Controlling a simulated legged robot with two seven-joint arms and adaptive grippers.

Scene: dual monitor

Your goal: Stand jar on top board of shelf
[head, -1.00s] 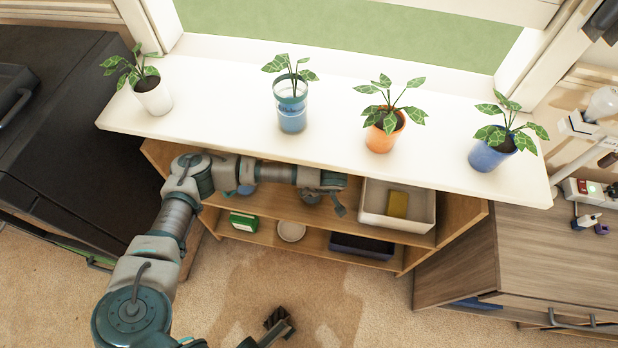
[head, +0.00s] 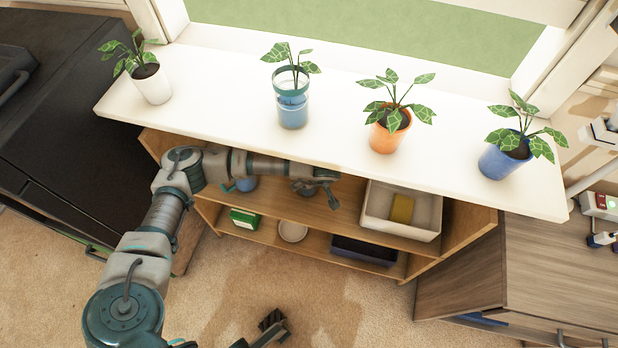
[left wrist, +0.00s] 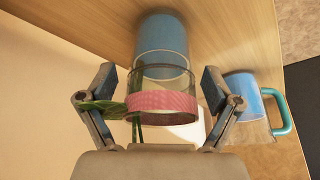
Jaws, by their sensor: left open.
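In the left wrist view a clear glass jar (left wrist: 160,60) with a blue body and a pink band stands close to a wooden surface. A green leaf and thin stems show by its mouth; I cannot tell whether they are inside it. My left gripper (left wrist: 160,84) is open, one finger on each side of the jar, with small gaps. In the head view my left gripper (head: 326,186) reaches under the white sill, at the upper board of the wooden shelf (head: 205,205); the jar is mostly hidden there. My right gripper (head: 272,322) shows low in the head view, its jaws unclear.
A blue mug (left wrist: 245,95) with a teal handle stands beside the jar. A white bin (head: 375,222) with a yellow item is to the right. Below are a green box (head: 245,218), a pale dish (head: 293,230) and a dark tray. Potted plants line the white sill (head: 220,100) above.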

